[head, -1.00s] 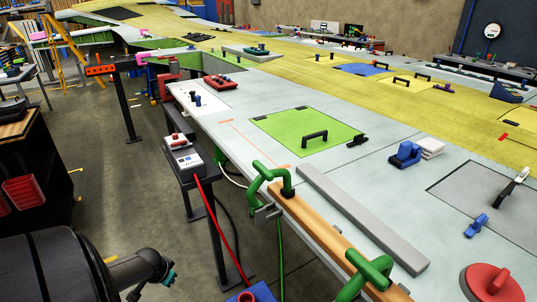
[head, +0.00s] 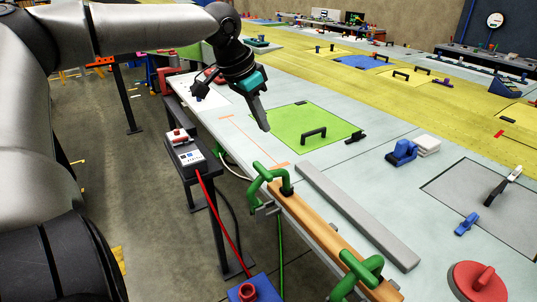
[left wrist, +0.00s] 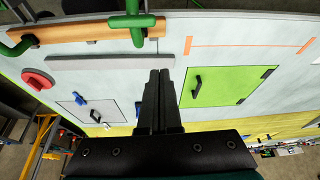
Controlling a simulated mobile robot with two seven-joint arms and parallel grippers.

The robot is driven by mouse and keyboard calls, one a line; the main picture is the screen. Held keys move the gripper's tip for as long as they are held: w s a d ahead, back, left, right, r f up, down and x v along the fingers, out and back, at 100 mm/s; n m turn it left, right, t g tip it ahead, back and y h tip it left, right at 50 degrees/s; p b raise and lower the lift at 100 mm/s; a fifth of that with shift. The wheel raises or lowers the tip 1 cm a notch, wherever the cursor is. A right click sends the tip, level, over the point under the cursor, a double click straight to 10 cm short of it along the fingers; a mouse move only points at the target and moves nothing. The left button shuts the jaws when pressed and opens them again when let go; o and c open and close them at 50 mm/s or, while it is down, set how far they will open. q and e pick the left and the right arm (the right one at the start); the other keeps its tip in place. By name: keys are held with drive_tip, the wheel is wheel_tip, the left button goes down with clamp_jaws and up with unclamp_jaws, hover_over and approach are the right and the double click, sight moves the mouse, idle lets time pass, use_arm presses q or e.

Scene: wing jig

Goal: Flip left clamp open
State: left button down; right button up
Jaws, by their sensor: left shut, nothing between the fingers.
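Two green clamps sit on the wooden strip (head: 312,222) along the wing's near edge. The left clamp (head: 262,178) is at the strip's far end; the other clamp (head: 362,270) is nearer to me. In the left wrist view the left clamp (left wrist: 134,22) is at the top, beyond the fingertips, with part of it cut off by the frame. My left gripper (head: 264,126) is shut and empty, pointing down by the left edge of the green panel, up the picture from the left clamp and apart from it. My right gripper is not in view.
The green panel (head: 290,125) has a black handle. A long grey bar (head: 355,215) lies beside the strip. Blue and white blocks, a red round piece (head: 478,284) and a grey panel (head: 500,200) are to the right. A small table (head: 190,160) with a device stands left.

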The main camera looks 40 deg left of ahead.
sight(272, 171)
use_arm(q)
drive_tip(key=shift+m+g, duration=0.4)
drive_tip(key=d, duration=0.1)
drive_tip(key=d+r, duration=0.1)
drive_tip(key=s+d, duration=0.1)
drive_tip(key=shift+d+r, duration=0.3)
drive_tip(key=shift+w, duration=0.1)
drive_tip(key=x, duration=1)
drive_tip(key=shift+b, duration=0.3)
drive_tip(key=shift+s+a+r+p, duration=0.15)
drive_tip(key=shift+s+p, duration=0.15)
drive_tip(key=shift+s, duration=0.3)
drive_tip(key=shift+s+a+p, duration=0.15)
drive_tip(key=shift+s+p, duration=0.15)
drive_tip(key=shift+s, duration=0.3)
drive_tip(key=shift+s+a, duration=0.2)
drive_tip(key=shift+s, duration=0.5)
drive_tip(key=shift+s, duration=0.1)
drive_tip(key=shift+p, duration=0.3)
